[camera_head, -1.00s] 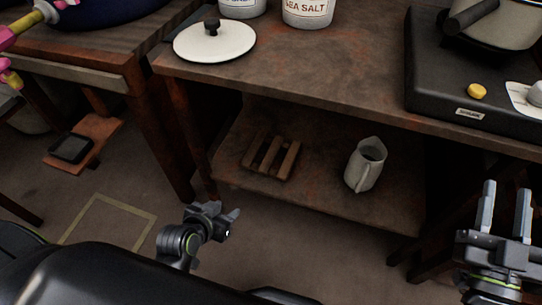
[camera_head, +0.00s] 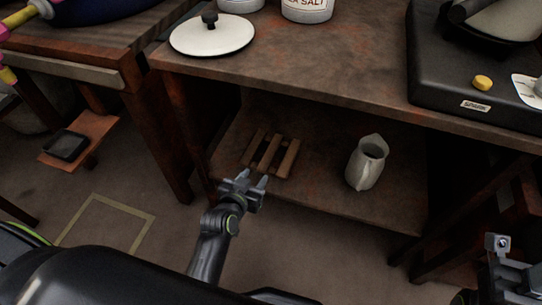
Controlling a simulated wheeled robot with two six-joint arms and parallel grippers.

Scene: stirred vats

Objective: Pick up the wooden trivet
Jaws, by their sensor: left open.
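The wooden trivet (camera_head: 271,155), made of several dark brown slats, lies flat on the lower shelf (camera_head: 310,193) under the table, left of the white pitcher. My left gripper (camera_head: 254,181) is open and empty, just in front of the trivet at the shelf's front edge, with its fingers pointing up toward it. It looks apart from the trivet, though the gap is hard to judge. My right gripper (camera_head: 507,262) is at the lower right, only partly in view, and its fingers cannot be made out.
A white pitcher (camera_head: 367,162) stands on the shelf right of the trivet. The tabletop (camera_head: 330,62) overhangs the shelf. A table leg (camera_head: 200,130) stands close on the left. A white lid (camera_head: 212,36) and a black stove (camera_head: 470,70) are on top.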

